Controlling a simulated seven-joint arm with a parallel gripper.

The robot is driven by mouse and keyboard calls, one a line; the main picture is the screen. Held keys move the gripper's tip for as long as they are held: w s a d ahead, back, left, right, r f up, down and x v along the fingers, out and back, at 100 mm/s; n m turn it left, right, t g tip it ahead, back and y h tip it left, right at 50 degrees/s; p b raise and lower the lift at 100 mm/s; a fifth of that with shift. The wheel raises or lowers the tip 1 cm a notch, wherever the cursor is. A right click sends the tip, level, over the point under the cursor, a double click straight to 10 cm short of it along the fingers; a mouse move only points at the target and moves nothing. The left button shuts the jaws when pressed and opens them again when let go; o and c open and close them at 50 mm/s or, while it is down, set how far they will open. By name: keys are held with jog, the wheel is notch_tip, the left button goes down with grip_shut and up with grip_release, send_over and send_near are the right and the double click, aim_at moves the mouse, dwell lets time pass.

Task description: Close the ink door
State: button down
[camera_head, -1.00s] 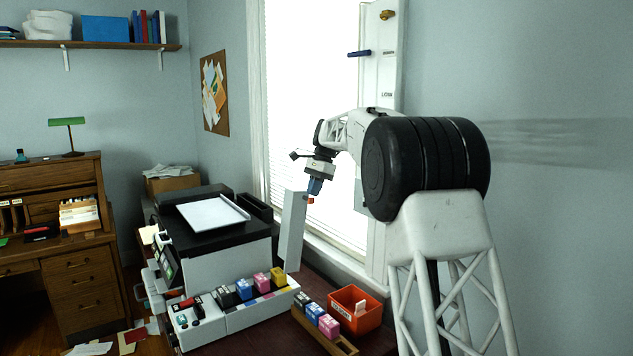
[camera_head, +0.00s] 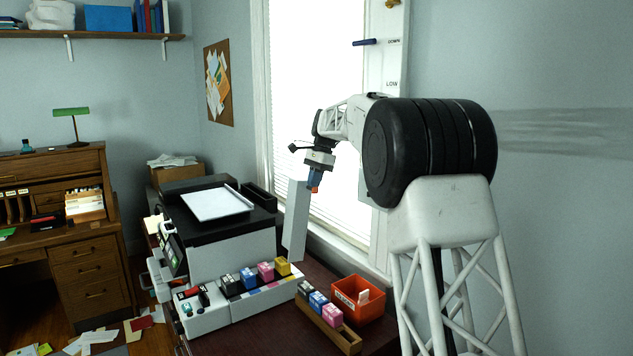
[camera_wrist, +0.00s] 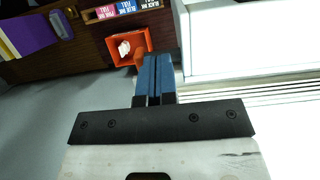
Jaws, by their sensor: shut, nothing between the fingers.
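The printer (camera_head: 232,253) stands on the dark red table. Its ink door (camera_head: 296,225) is a tall white panel standing open and upright at the printer's right side. Several ink cartridges (camera_head: 265,271) sit in the open white bay at the front. My gripper (camera_head: 314,188) is shut and empty, with blue fingers pointing down beside the door's top right edge. I cannot tell whether it touches the door. In the wrist view the shut blue fingers (camera_wrist: 153,60) are next to a large white surface (camera_wrist: 230,40), likely the door.
An orange bin (camera_head: 340,310) and a wooden tray (camera_head: 318,327) of spare cartridges stand right of the printer's front. The window and its sill are behind my gripper. A wooden desk (camera_head: 90,270) is at the left.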

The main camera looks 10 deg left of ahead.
jog(key=shift+s+a, duration=0.4)
jog(key=s+a+f+t+h, duration=0.3)
jog(key=s+a, duration=0.4)
jog(key=s+a+f+t+h, duration=0.2)
jog(key=s+a+t+h, duration=0.1)
jog(key=s+a, duration=0.4)
jog(key=s+a+f+t+h, duration=0.2)
jog(key=s+a+f, duration=0.1)
jog(key=f, duration=0.4)
jog(key=s+a+f+t+h, duration=0.2)
jog(key=f, duration=0.5)
jog(key=s+a+f+t+h, duration=0.1)
jog(key=s+a+f, duration=0.2)
jog(key=f, duration=0.4)
jog(key=shift+s+a+t+h, duration=0.35)
jog(key=shift+t+h, duration=0.05)
jog(key=f+v, duration=0.1)
jog(key=v, duration=0.9)
